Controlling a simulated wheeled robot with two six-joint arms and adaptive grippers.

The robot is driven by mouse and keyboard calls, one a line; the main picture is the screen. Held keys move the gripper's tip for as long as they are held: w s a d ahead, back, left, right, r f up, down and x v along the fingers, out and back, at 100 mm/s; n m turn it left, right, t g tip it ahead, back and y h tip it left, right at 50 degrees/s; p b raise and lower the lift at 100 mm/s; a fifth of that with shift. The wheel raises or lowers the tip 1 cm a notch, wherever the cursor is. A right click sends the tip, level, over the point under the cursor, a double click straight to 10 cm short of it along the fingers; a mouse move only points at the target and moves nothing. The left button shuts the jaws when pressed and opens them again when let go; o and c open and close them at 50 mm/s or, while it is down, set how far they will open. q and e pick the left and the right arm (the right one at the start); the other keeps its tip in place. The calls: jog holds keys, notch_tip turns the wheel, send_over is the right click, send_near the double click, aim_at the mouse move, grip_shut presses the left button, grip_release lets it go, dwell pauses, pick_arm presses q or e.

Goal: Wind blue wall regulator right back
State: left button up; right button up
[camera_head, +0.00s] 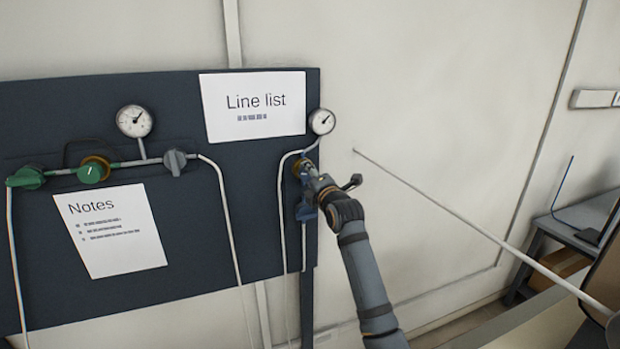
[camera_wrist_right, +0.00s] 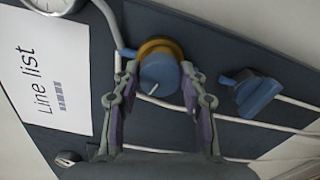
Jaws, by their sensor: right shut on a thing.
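The blue wall regulator (camera_wrist_right: 158,76) is a round blue knob with a short white mark on its face and a brass ring (camera_wrist_right: 160,45) behind it, fixed to the dark board. My right gripper (camera_wrist_right: 158,80) has a finger on either side of the knob and is shut on it. In the head view my right gripper (camera_head: 306,172) reaches the board's right edge and hides most of the knob. A small round gauge (camera_head: 322,121) sits just above; its reading is too small to tell. My left gripper is not in view.
A blue valve handle (camera_wrist_right: 257,92) sits close below the regulator, with pale tubes beside it. A green regulator (camera_head: 90,172), another gauge (camera_head: 134,121) and a grey knob (camera_head: 175,162) are on the left. A pale rod (camera_head: 470,225) slants across the right.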

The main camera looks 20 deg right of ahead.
jog(key=shift+n, duration=1.9)
jog(key=o, duration=1.1)
jog(key=shift+o, duration=0.2)
jog(key=s, duration=1.2)
jog(key=shift+d, duration=0.15)
